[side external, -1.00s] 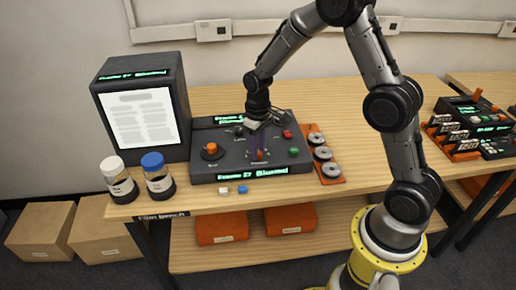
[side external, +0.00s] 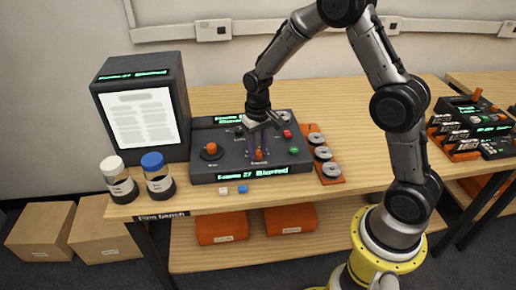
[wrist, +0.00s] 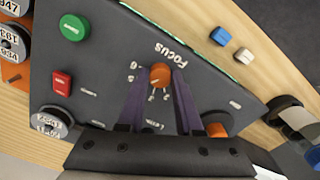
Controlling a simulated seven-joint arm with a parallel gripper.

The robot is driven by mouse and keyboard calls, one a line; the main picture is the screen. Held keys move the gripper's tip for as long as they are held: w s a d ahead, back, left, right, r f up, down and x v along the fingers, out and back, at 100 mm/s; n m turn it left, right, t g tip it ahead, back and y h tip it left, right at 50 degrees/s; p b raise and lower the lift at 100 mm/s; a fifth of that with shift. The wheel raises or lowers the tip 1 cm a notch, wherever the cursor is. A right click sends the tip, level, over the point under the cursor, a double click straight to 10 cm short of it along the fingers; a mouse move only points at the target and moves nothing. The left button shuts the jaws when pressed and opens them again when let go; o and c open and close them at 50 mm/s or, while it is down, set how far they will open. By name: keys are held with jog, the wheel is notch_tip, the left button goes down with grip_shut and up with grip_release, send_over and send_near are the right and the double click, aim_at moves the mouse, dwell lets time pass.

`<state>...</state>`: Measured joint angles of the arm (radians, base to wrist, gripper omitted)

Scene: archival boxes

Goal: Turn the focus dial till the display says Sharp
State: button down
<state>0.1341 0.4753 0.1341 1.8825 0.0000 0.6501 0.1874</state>
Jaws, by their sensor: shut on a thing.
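The focus dial is an orange knob (wrist: 160,76) with the word Focus and tick marks around it in the wrist view. It also shows on the dark control panel (side external: 222,166) in the side view (side external: 259,155). My gripper (wrist: 158,84) has its purple fingers on either side of the dial, shut on it. In the side view my gripper (side external: 259,149) reaches down over the panel from behind. The green display (side external: 258,174) on the panel's front edge reads Blurred. The monitor (side external: 142,118) at left shows a grey-lined page, and its header also appears to read Blurred.
Another orange knob (side external: 212,148) stands left of the dial. A red button (side external: 287,134) and a green button (side external: 294,151) lie to its right. Reels on an orange tray (side external: 331,178) flank the panel. Two jars (side external: 158,182) stand at the front left. Small white and blue blocks lie in front.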

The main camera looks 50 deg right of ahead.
aim_at(258, 152)
jog(key=shift+m, duration=1.1)
jog(key=c, duration=0.6)
grip_release()
jog(key=shift+r, duration=0.1)
notch_tip(258, 152, up, 14)
jog(key=shift+f, duration=0.15)
